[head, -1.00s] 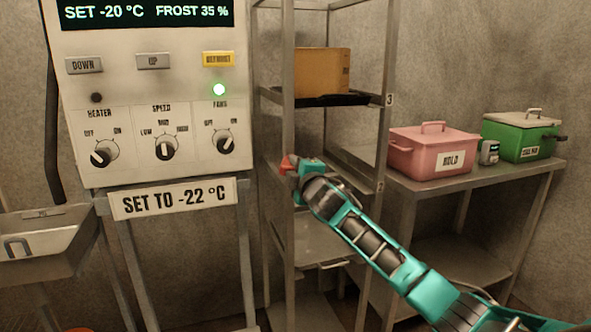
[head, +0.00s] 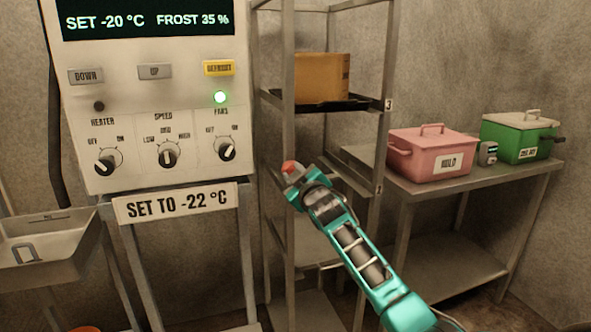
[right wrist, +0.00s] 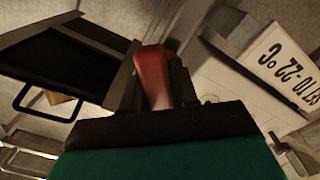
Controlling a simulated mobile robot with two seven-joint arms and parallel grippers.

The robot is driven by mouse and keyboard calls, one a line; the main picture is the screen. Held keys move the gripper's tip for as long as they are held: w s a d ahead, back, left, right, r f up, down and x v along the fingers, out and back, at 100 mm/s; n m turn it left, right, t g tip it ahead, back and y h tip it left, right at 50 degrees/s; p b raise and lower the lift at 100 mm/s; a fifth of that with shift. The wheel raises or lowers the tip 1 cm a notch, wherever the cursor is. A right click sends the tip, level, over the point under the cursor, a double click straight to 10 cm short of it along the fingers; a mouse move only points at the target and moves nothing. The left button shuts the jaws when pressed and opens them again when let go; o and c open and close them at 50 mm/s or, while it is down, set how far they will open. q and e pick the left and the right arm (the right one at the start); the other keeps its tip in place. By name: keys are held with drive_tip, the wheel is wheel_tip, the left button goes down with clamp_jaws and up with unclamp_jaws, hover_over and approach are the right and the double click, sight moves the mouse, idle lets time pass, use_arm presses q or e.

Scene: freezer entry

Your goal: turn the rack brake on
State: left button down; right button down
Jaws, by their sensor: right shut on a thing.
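The rack (head: 386,75) is a tall grey metal frame with shelves, right of the control panel. The red brake handle (head: 291,167) shows at the tip of my right gripper (head: 296,174), in front of the rack's left post. In the right wrist view the red handle (right wrist: 153,75) sits between the two dark fingers of my right gripper (right wrist: 150,82), which are shut on it. The handle's mount is hidden behind the gripper. My left gripper is in neither view.
The control panel (head: 150,128) stands at the left above a "SET TO -22 °C" sign (head: 176,203). A cardboard box (head: 322,78) sits on a dark tray (head: 335,103) in the rack. A pink pot (head: 432,153) and green pot (head: 519,137) stand on a side table (head: 480,178).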

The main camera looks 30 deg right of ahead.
drive_tip(key=m+p, duration=0.2)
drive_tip(key=m, duration=0.2)
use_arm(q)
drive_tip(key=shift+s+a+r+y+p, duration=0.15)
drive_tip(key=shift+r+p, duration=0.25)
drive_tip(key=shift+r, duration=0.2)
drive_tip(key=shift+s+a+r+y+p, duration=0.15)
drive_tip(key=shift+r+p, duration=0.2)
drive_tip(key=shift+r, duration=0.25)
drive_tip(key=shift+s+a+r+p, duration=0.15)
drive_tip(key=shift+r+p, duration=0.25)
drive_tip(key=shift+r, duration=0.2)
use_arm(e)
drive_tip(key=shift+m, duration=1.9)
drive_tip(key=shift+f, duration=0.1)
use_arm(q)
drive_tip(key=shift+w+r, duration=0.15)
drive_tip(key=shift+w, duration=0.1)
use_arm(e)
drive_tip(key=c, duration=1)
unclamp_jaws()
drive_tip(key=shift+o, duration=0.2)
drive_tip(key=shift+s+a, duration=0.15)
drive_tip(key=shift+s, duration=0.35)
use_arm(q)
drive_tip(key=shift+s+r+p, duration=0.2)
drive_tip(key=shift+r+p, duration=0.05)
drive_tip(key=shift+p, duration=0.2)
use_arm(e)
drive_tip(key=v, duration=1.2)
